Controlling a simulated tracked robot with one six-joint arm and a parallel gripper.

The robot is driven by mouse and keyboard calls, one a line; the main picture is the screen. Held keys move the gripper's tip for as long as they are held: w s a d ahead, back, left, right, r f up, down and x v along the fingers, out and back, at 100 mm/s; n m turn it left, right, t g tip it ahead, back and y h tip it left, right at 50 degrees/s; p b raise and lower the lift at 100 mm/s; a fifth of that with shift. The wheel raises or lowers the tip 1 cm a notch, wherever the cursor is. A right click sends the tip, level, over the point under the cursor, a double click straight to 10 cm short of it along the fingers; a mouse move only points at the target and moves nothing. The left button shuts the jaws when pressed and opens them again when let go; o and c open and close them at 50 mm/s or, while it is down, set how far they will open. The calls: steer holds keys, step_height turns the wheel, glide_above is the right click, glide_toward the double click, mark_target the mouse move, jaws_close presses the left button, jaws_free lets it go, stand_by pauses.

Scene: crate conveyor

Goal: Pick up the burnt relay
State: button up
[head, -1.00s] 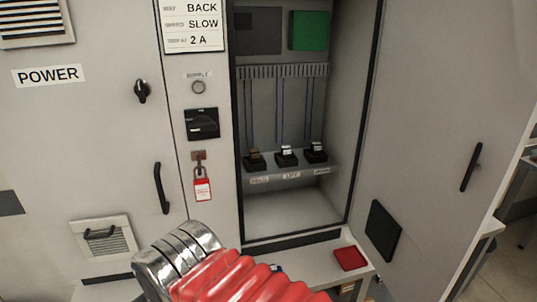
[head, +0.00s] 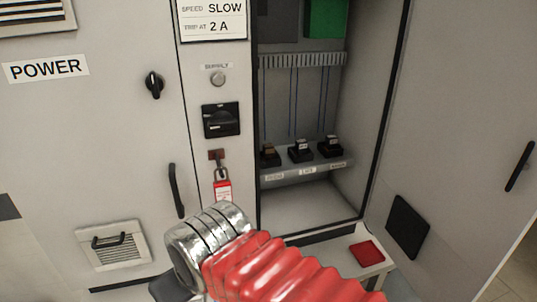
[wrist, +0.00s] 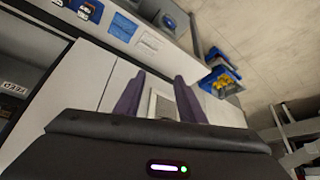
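Three relays in dark sockets stand in a row on a ledge inside the open cabinet in the head view. The left relay (head: 268,149) has a brownish top and looks like the burnt one. The middle relay (head: 302,144) and the right relay (head: 331,140) have pale tops. My gripper (wrist: 158,95) is open and empty in the wrist view, its two dark fingers apart over pale panels. In the head view my arm is low in front of the cabinet, well short of the relays; the fingertips are not clearly seen there.
A red tray (head: 367,254) sits on a small shelf below the cabinet opening. The cabinet door (head: 450,130) stands open at right. A blue bin with yellow items (wrist: 222,80) shows in the wrist view.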

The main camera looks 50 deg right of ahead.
steer(key=w+d+f+m+h, duration=0.1)
steer(key=d+f+m+h, duration=0.15)
steer(key=d, duration=0.85)
steer(key=w+d+f+m+h, duration=0.2)
steer(key=d+f, duration=0.1)
steer(key=d, duration=0.8)
steer(key=w+d+f+m+h, duration=0.1)
steer(key=d+f+m+h, duration=0.15)
steer(key=d, duration=0.95)
steer(key=n+t+h, duration=0.1)
steer(key=t, duration=0.8)
glide_toward(270, 153)
steer(key=v, duration=0.4)
steer(key=shift+w+a+r, duration=0.1)
steer(key=shift+w+r, duration=0.1)
steer(key=shift+x, duration=4.35)
steer(key=shift+f, duration=0.15)
steer(key=shift+x, duration=2.55)
